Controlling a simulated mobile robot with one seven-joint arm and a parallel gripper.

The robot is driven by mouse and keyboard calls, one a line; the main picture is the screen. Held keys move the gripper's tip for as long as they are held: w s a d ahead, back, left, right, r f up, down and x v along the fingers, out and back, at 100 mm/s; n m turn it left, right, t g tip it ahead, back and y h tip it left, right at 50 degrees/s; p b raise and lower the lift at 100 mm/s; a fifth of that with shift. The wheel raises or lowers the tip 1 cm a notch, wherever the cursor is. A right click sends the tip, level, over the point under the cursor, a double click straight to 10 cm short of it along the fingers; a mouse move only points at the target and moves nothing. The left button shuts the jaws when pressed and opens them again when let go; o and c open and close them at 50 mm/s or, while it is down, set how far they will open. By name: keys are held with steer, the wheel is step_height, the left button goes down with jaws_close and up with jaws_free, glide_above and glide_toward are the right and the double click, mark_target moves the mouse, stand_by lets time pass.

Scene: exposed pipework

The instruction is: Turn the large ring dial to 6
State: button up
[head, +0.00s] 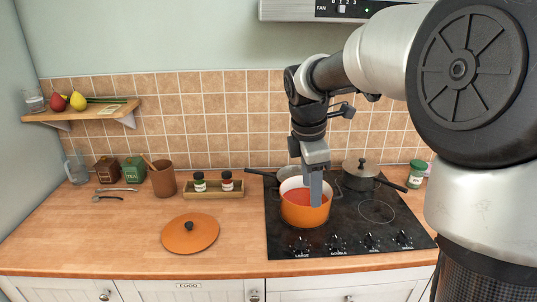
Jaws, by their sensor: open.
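The large ring dial (300,244) is the leftmost of a row of black knobs along the front edge of the black hob, above a label reading LARGE. Its pointer setting is too small to read. My gripper (315,195) points down above the hob, in front of or over the orange pot (303,216), and is seen nearly edge-on. Its jaws are open, with nothing visible between them. It is apart from the dial, above it and slightly right in the picture. Whether the fingertips reach into the pot cannot be told.
The orange pot holds red contents and stands behind the dial. A dark lidded pan (361,176) and a white-lined pan (289,174) stand at the back of the hob. Other knobs (337,242) sit right of the dial. An orange lid (190,233) lies on the wooden counter.

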mark_target(301, 241)
steer(key=w+d+f+n+g+y, duration=0.1)
steer(key=w+f+n+g, duration=0.1)
steer(key=w+f+n, duration=0.8)
steer(key=shift+m, duration=0.3)
steer(key=f, duration=1.2)
steer(key=w+f, duration=0.1)
steer(key=f, duration=0.5)
steer(key=shift+w+f+p, duration=0.1)
steer(key=shift+f+p, duration=0.25)
steer(key=shift+d, duration=0.1)
steer(key=c, duration=1.1)
steer(key=shift+o, duration=0.3)
